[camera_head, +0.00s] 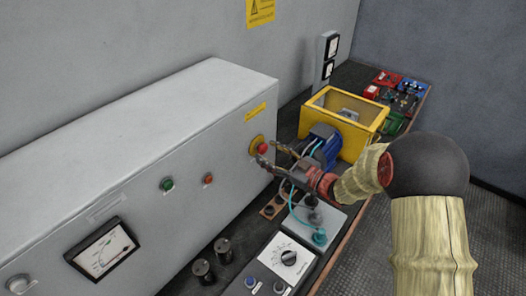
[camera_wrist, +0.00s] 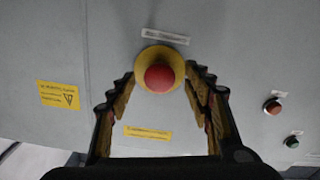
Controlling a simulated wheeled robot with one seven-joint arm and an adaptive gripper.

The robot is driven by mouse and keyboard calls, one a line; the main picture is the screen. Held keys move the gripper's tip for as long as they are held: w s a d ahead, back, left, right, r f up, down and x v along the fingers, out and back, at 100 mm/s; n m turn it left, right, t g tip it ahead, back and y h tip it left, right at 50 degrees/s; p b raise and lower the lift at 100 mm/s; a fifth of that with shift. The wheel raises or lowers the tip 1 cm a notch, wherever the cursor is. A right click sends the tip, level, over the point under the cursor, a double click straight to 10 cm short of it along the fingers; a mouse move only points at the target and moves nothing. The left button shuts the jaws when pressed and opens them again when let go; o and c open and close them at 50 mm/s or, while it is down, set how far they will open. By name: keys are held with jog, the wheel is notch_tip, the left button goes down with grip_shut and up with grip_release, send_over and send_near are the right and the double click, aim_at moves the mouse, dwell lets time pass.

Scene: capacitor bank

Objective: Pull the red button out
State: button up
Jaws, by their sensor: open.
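The red button (camera_head: 262,148) sits on a round yellow base on the front of the grey cabinet, near its right end. In the wrist view the red button (camera_wrist: 159,78) shows face on, with the yellow ring (camera_wrist: 150,54) around it. My gripper (camera_head: 270,155) is open close in front of the button. In the wrist view the two fingers of my gripper (camera_wrist: 160,82) stand on either side of the button, with visible gaps between them and it. Whether a fingertip touches the yellow base cannot be told.
The grey cabinet (camera_head: 150,130) carries a green button (camera_head: 167,184), an orange-red button (camera_head: 208,179) and a meter (camera_head: 101,248). A blue motor (camera_head: 325,147) and a yellow box (camera_head: 343,122) stand close beside my gripper. A control box (camera_head: 278,262) and cables lie below.

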aim_at(265, 151)
jog(key=shift+x, duration=1.55)
jog(key=shift+c, duration=0.8)
jog(key=c, duration=1.1)
grip_shut()
